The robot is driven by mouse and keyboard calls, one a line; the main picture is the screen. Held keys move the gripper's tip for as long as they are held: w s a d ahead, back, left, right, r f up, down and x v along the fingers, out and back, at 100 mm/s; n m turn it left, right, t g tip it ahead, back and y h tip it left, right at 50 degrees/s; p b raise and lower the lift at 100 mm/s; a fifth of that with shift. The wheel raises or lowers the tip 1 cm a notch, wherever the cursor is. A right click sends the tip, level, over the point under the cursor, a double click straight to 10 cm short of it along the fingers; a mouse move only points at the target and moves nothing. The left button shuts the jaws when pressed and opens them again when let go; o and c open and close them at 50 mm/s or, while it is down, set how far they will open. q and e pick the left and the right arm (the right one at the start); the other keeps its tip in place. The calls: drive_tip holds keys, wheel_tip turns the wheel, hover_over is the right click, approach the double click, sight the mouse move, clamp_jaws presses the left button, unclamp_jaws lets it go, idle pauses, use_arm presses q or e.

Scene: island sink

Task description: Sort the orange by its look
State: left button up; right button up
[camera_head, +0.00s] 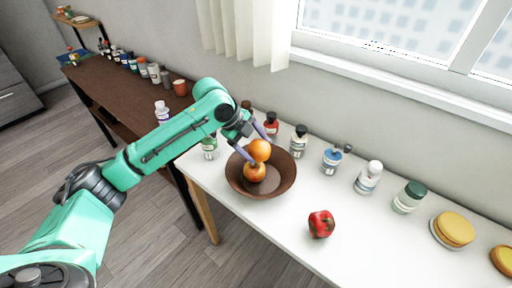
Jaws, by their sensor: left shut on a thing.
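My left gripper (258,146) is shut on an orange (260,150) and holds it over a brown bowl (284,185). A second orange-coloured fruit (255,172) lies in the bowl, just below the held orange. In this view the two overlap, and I cannot tell whether they touch. The bowl stands on the white table near its left end. A red fruit (321,224) with dark patches lies on the table to the right of the bowl. My right gripper is not in view.
Several bottles, among them a blue-labelled one (333,160) and a green-capped one (409,197), line the white table's back along the wall. Yellow round items on a plate (453,230) stand at the right. The white table (285,228) is clear in front of the bowl.

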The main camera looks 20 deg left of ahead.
use_arm(q)
drive_tip(key=shift+a+r, duration=0.1)
drive_tip(key=shift+a, duration=0.1)
drive_tip(key=o, duration=1.2)
drive_tip(key=shift+s, duration=0.1)
drive_tip(key=shift+o, duration=0.7)
drive_tip(key=v, duration=1.4)
drive_tip(key=shift+r+b, duration=0.25)
drive_tip(key=shift+b, duration=0.1)
drive_tip(key=shift+s+a, duration=0.1)
drive_tip(key=shift+a, duration=0.05)
